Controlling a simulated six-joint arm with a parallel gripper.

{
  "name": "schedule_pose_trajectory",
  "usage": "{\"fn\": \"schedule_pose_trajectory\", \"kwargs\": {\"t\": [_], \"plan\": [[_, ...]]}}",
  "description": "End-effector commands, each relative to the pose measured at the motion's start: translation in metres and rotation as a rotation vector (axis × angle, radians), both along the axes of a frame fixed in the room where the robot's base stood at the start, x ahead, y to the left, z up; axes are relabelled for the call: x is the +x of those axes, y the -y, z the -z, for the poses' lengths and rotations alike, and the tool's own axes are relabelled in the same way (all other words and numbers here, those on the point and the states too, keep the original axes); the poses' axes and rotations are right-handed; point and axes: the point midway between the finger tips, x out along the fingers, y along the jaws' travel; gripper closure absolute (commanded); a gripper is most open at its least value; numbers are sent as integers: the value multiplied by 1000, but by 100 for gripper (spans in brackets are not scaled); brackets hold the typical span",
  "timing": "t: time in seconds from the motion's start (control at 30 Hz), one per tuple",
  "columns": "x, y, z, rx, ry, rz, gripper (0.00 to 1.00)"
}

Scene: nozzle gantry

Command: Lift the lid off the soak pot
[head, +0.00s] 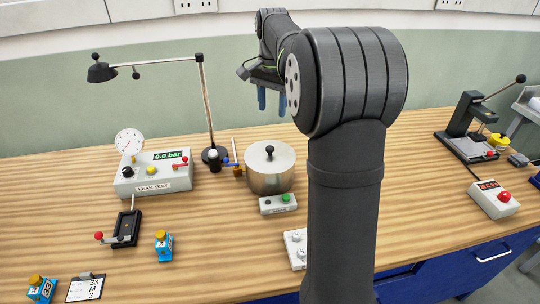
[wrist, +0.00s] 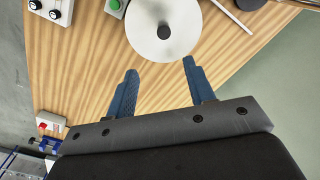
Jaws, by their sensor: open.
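The soak pot (head: 270,178) is a squat metal cylinder standing on the wooden bench in the middle of the head view. Its lid (head: 258,153) is a pale disc with a dark knob (head: 270,150), and it sits on the pot. In the wrist view the lid (wrist: 150,42) shows from above at the top, with its knob (wrist: 164,32) near the middle. My gripper (head: 272,108) is above the pot with its blue fingers apart and nothing between them. In the wrist view my gripper (wrist: 160,64) is open, its fingertips short of the knob in the picture.
A small box with a green button (head: 286,198) stands in front of the pot. A lamp (head: 205,105) and small coloured valve parts (head: 232,165) are close on its left. The leak test box (head: 150,178) is further left. Bench to the pot's right is partly hidden by my arm.

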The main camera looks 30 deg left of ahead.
Motion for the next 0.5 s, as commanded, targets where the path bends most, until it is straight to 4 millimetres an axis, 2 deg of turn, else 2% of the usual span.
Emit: {"fn": "schedule_pose_trajectory", "kwargs": {"t": [0.1, 0.3, 0.5], "plan": [[-1, 0, 29, -3, -4, 1, 51], [-1, 0, 69, -2, -2, 2, 51], [0, -1, 88, 0, 0, 2, 51]]}}
